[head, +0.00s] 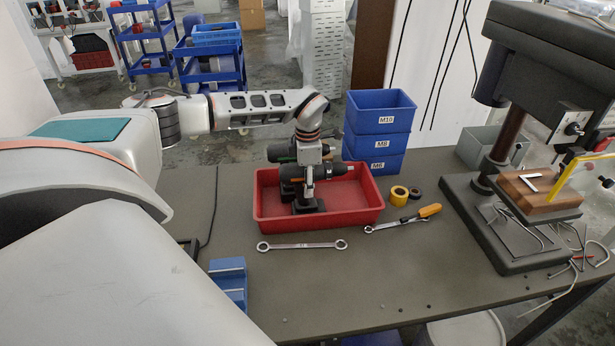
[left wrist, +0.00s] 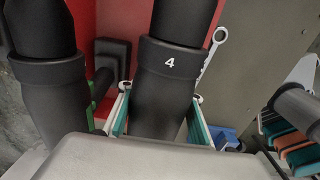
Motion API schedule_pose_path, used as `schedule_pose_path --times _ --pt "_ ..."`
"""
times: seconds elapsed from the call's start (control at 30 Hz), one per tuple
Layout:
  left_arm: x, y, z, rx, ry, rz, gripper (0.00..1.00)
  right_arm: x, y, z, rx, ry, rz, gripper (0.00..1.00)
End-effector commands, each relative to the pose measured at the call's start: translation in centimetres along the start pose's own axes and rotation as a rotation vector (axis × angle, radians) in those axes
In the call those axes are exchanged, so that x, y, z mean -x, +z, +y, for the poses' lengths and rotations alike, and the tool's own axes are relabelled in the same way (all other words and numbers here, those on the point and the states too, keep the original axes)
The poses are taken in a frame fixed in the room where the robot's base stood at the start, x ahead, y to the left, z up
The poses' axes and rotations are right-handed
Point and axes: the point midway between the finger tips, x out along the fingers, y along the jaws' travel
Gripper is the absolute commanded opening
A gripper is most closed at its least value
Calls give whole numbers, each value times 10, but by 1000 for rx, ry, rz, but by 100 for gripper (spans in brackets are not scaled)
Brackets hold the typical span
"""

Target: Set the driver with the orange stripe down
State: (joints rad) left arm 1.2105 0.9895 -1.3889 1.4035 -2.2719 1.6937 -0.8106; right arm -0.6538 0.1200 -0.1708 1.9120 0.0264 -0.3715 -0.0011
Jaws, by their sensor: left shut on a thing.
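The driver with the orange stripe (head: 331,170) is black and stands upright over the red tray (head: 349,206), its foot low inside, at or very near the floor. My left gripper (head: 309,179) comes down from above and is shut on it. In the left wrist view the held driver (left wrist: 168,85), marked 4, lies between the teal-padded fingers (left wrist: 160,125). A second black driver with green parts (head: 281,153) stands close behind it; it also shows in the left wrist view (left wrist: 45,70). The held driver's grip is partly hidden by the fingers. My right gripper is not in view.
Blue bins (head: 378,140) marked M10, M8 and M6 are stacked behind the tray. A drill press (head: 505,230) stands right. The tray's right part is clear.

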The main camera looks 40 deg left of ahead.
Motion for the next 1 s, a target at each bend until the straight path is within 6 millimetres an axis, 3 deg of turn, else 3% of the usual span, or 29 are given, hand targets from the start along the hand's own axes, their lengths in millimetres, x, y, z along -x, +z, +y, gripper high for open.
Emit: schedule_pose_path --times 0.37,0.4,0.47,0.5,0.83,1.0 --pt "0 2 2 1 3 -5 0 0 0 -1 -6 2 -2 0" --pt "-3 0 1 1 1 -1 34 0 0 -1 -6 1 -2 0" --pt "-3 0 1 1 1 -1 49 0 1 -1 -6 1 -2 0" --pt "-3 0 1 1 1 -1 52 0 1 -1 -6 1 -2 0" --pt "-1 0 1 1 1 -1 52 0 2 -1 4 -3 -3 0" --pt "16 1 2 0 4 -4 52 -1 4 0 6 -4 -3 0"
